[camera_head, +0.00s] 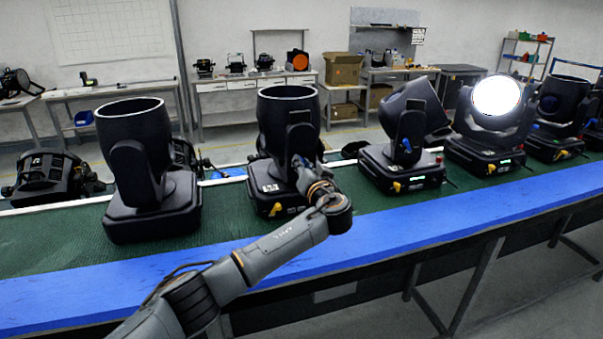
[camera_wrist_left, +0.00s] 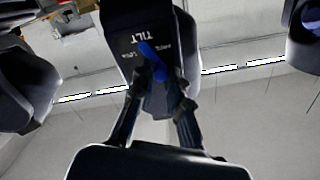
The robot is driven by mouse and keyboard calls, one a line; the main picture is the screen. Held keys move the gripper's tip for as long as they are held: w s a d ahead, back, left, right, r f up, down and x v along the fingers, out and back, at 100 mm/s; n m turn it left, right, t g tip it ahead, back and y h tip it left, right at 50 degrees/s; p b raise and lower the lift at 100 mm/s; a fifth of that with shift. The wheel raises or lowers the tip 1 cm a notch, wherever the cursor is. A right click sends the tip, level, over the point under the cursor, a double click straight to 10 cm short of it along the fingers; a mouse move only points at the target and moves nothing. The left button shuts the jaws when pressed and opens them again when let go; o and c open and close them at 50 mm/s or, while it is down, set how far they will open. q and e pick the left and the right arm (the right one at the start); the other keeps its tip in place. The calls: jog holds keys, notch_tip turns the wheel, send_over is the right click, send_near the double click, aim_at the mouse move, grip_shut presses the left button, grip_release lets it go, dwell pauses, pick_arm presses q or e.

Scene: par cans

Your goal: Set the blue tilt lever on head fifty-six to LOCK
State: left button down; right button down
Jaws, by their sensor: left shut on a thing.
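In the head view, several black moving heads stand in a row on a green-topped bench. My left gripper (camera_head: 298,163) reaches the second head from the left (camera_head: 290,112), at the yoke arm facing me. In the left wrist view, the blue tilt lever (camera_wrist_left: 151,55) lies on a black panel (camera_wrist_left: 138,22) marked TILT, which appears upside down. Smaller print beside the lever is too small to read surely. My left gripper (camera_wrist_left: 162,80) is shut on the lever, its fingers on either side. In the head view my arm hides the lever. No head number is readable.
A large head (camera_head: 149,170) stands to the left, and a tilted head (camera_head: 409,120) to the right. Further right, one head (camera_head: 492,115) shines white. The bench's blue front edge (camera_head: 420,224) is clear apart from my arm over it.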

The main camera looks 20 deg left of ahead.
pick_arm(q)
jog(key=m, duration=0.1)
jog(key=m+b, duration=0.2)
jog(key=shift+w+d, duration=0.25)
jog(key=shift+d, duration=0.15)
jog(key=m, duration=0.3)
jog(key=d+m, duration=0.1)
jog(key=shift+w+m, duration=0.3)
jog(key=shift+w, duration=0.05)
jog(key=shift+w+d+f+m+p, duration=0.15)
jog(key=shift+m+p, duration=0.1)
jog(key=shift+m, duration=0.5)
jog(key=shift+w+d+m+p, duration=0.1)
jog(key=shift+d+m+p, duration=0.1)
jog(key=shift+m, duration=0.55)
pick_arm(e)
jog(key=shift+f, duration=1.1)
pick_arm(q)
jog(key=c, duration=1.3)
grip_release()
jog(key=v, duration=1.2)
